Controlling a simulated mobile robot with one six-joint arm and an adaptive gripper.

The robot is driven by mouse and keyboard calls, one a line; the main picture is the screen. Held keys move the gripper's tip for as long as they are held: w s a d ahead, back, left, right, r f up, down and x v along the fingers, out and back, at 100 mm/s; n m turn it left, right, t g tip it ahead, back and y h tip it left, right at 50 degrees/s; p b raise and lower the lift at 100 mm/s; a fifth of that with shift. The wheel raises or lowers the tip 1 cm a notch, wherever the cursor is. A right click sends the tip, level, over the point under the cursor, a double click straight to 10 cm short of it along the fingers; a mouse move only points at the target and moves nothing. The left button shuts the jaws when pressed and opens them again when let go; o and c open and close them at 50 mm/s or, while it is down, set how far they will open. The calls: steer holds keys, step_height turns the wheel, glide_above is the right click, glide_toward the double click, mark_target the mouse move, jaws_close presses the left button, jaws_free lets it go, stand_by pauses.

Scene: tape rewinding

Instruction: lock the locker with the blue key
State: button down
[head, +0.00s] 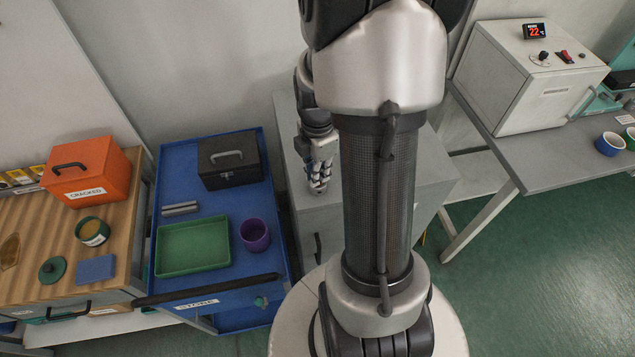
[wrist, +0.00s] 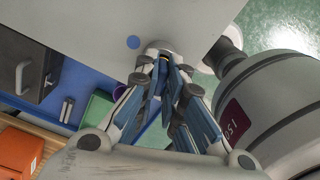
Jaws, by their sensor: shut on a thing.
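The locker (head: 424,180) is a grey cabinet behind my arm, with a dark handle on its front. In the wrist view its pale face (wrist: 85,28) carries a round blue mark (wrist: 133,42) and, next to it, a pale round lock (wrist: 160,46). My gripper (head: 320,188) is over the locker's left part. In the wrist view my gripper (wrist: 163,62) is shut, its fingertips right at the lock. The blue key is hidden between the fingers, and I cannot see how far it sits in the lock.
A blue cart (head: 215,317) on the left holds a black box (head: 230,163), a green tray (head: 194,273) and a purple cup (head: 255,235). A wooden bench (head: 60,292) with an orange box (head: 90,172) stands beyond. A white oven (head: 530,75) stands on the right table.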

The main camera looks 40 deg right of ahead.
steer(key=shift+r+p, duration=1.95)
steer(key=shift+r, duration=0.75)
